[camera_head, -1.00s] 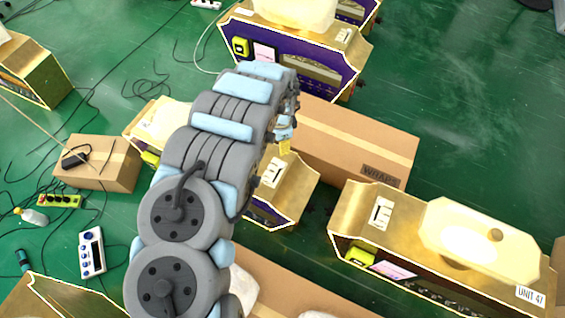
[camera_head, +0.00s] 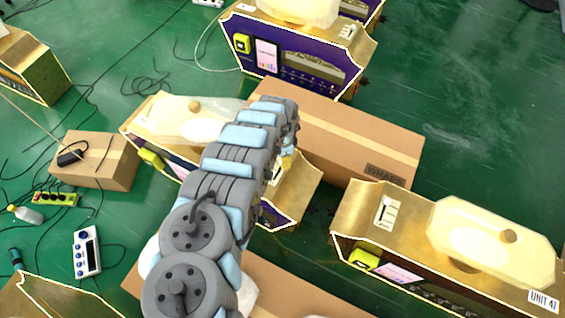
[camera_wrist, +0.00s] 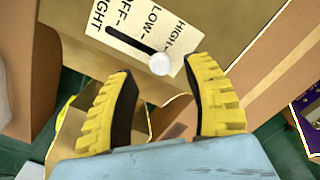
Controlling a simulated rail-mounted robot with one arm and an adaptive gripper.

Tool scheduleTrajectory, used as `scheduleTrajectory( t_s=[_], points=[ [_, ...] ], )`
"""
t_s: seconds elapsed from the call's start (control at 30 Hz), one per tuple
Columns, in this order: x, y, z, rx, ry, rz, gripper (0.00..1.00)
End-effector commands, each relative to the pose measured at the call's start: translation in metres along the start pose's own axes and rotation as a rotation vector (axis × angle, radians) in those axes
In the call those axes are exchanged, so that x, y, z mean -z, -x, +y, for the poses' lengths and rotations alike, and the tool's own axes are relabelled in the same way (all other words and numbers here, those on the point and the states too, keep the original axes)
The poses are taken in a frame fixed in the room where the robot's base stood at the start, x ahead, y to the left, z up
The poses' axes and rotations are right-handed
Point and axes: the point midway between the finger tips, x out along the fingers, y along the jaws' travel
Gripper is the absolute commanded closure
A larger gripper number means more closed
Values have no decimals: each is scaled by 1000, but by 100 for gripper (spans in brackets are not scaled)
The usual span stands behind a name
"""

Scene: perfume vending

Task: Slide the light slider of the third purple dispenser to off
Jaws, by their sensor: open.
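The purple dispenser (camera_head: 287,211) under my arm has a gold top, and my arm hides much of it. In the wrist view its white light slider plate (camera_wrist: 97,18) carries OFF, LOW and HIGH marks beside a dark slot. The round pale slider knob (camera_wrist: 160,64) is at the HIGH end of the slot. My gripper (camera_wrist: 159,75) is open, its yellow fingers on either side of the knob near their tips. I cannot tell whether either finger touches it. In the head view the gripper is mostly hidden, with a bit of yellow showing.
Another purple dispenser (camera_head: 290,66) stands at the back, and one marked UNIT 47 (camera_head: 440,285) at the front right. A long cardboard box (camera_head: 350,125) lies close behind my gripper. A smaller box (camera_head: 115,165) and cables lie on the green floor at left.

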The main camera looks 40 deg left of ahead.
Motion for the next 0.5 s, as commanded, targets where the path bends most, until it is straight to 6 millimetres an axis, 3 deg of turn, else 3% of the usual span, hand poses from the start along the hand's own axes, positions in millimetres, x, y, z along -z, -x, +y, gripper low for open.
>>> scheduleTrajectory(
  t_s=[0.2,0.5],
  points=[
    [1,-22,0,1,0,2,49],
    [1,-30,-1,3,0,2,49]
  ],
)
